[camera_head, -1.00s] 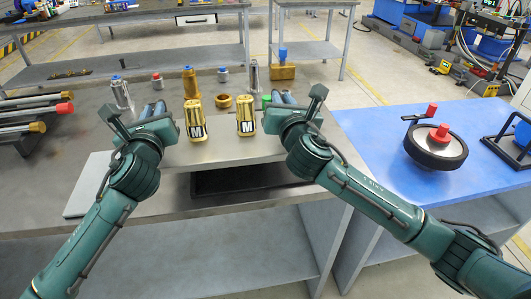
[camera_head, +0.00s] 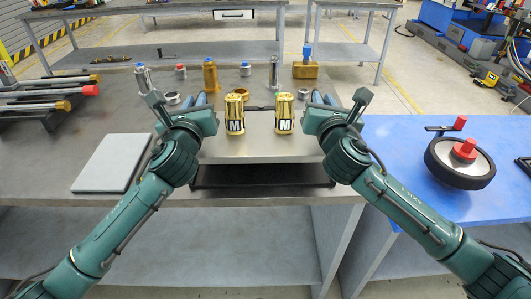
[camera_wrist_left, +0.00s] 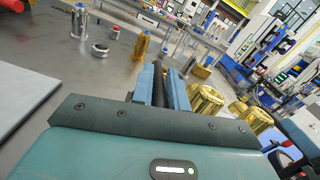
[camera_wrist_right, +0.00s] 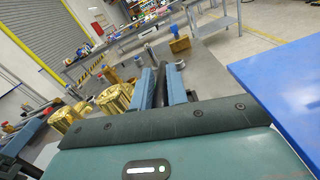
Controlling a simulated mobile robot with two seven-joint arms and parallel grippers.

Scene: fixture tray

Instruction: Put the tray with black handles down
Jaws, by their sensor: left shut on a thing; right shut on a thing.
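The tray (camera_head: 260,150) is a grey metal slab in the middle of the head view, roughly level. Two gold parts marked M (camera_head: 235,118) (camera_head: 284,116) stand upright on it. My left gripper (camera_head: 203,100) is shut on the tray's left handle, a dark bar (camera_wrist_left: 158,88) between the fingers in the left wrist view. My right gripper (camera_head: 318,98) is shut on the right handle, whose dark bar (camera_wrist_right: 158,88) shows in the right wrist view. A dark area (camera_head: 262,173) lies under the tray's front edge; whether the tray touches the table cannot be told.
A flat grey plate (camera_head: 112,163) lies on the metal table (camera_head: 80,132) to the left. Behind the tray stand several metal parts, including a gold cylinder (camera_head: 210,74). The blue table (camera_head: 400,150) at the right bears a black wheel (camera_head: 460,168).

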